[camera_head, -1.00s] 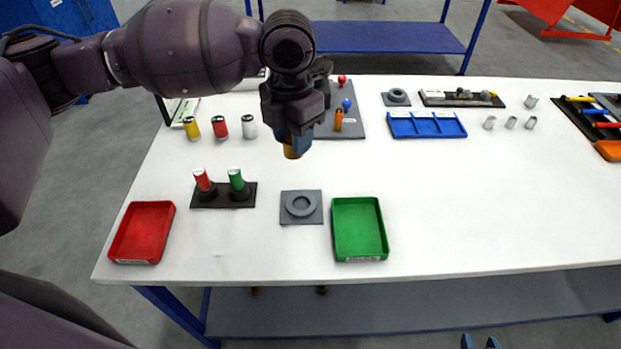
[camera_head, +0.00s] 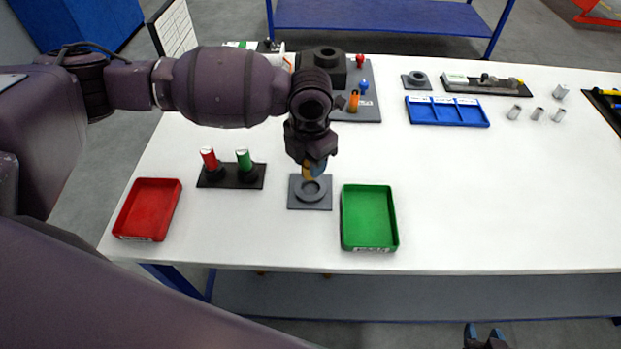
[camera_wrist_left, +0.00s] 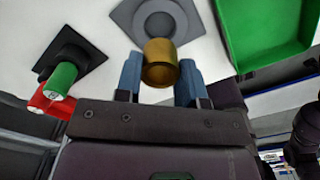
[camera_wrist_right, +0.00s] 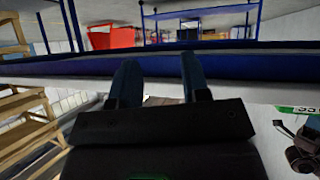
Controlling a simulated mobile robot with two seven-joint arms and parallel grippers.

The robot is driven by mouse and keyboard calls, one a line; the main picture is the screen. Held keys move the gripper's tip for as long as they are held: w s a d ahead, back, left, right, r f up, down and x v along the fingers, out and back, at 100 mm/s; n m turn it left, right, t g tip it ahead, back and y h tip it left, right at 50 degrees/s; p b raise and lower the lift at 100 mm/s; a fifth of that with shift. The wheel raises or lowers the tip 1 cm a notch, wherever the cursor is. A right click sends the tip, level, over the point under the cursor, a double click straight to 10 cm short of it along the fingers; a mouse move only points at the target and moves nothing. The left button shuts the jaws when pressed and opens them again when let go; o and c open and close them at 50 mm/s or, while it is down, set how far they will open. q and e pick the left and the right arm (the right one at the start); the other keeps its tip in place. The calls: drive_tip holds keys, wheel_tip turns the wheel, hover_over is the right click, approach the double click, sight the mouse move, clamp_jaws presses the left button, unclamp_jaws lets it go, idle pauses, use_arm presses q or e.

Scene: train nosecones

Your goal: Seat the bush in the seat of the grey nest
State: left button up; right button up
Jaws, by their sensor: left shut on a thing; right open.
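The bush (camera_wrist_left: 160,62) is a short hollow brass-coloured cylinder. My left gripper (camera_head: 314,168) is shut on it, with blue fingers on both sides in the left wrist view (camera_wrist_left: 160,82). The bush (camera_head: 307,174) is partly hidden by the fingers in the head view. The grey nest (camera_head: 318,202) is a square plate with a raised ring around a round seat. The bush hangs over the back part of the nest, seemingly above the ring; the exact gap cannot be told. The nest also shows in the left wrist view (camera_wrist_left: 128,14). My right gripper (camera_wrist_right: 160,82) is open and empty.
A green tray (camera_head: 346,222) stands just right of the nest. A black holder (camera_head: 213,182) with a red and a green cylinder is on its left, and a red tray (camera_head: 127,225) is further left.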

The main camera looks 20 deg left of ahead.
sight(310, 191)
use_arm(q)
wheel_tip(310, 191, down, 2)
drive_tip(key=shift+f, duration=0.3)
wheel_tip(310, 191, down, 3)
drive_tip(key=shift+f, duration=0.4)
drive_tip(key=o, duration=1)
drive_tip(key=shift+o, duration=0.2)
drive_tip(key=shift+w+r, duration=0.1)
drive_tip(key=shift+r, duration=0.4)
wheel_tip(310, 191, up, 11)
drive_tip(key=shift+r, duration=0.2)
use_arm(e)
drive_tip(key=shift+r, duration=0.1)
drive_tip(key=shift+w+r, duration=0.1)
drive_tip(key=shift+w, duration=0.05)
